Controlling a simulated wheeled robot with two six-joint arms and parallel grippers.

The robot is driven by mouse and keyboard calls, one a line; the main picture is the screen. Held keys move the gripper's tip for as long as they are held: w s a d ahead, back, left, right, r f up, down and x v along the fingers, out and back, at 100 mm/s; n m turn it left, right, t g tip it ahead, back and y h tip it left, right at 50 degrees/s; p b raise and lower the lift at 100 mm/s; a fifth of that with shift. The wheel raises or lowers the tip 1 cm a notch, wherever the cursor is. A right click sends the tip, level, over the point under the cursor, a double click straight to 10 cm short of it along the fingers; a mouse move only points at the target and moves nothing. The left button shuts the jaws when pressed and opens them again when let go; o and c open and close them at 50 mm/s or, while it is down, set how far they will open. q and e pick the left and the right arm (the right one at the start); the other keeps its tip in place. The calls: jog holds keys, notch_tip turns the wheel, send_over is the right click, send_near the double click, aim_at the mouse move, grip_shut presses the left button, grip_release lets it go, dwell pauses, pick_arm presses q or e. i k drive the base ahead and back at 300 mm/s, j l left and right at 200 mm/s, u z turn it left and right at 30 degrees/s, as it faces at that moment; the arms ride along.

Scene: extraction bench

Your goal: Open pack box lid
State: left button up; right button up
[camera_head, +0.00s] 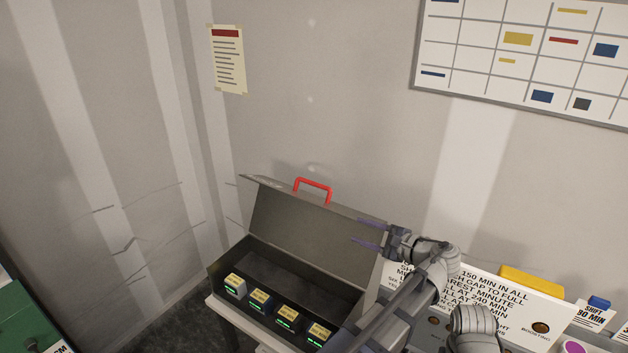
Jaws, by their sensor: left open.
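The pack box (214,278) is a dark grey case at the lower middle. Its lid (310,232) stands raised at the back, tilted up, with a red handle (313,188) on its top edge. My left gripper (358,230) is open with two purple fingers pointing left, in front of the lid's right part in the picture. I cannot tell whether the fingers touch the lid. My arm hides the box's right end. My right gripper is not in view.
A white sign board (490,290) with black text stands right of the box, with a yellow object (531,281) behind it. A small "shift" card (594,315) stands farther right. A green surface (22,315) is at the lower left. Walls stand close behind.

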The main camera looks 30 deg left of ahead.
aim_at(319, 230)
jog(key=i+j+z, duration=0.1)
jog(key=j+z, duration=0.15)
jog(key=j, duration=0.5)
jog(key=i+j, duration=0.1)
jog(key=j, duration=0.15)
jog(key=i+j, duration=0.1)
jog(key=j, duration=0.15)
jog(key=u, duration=0.05)
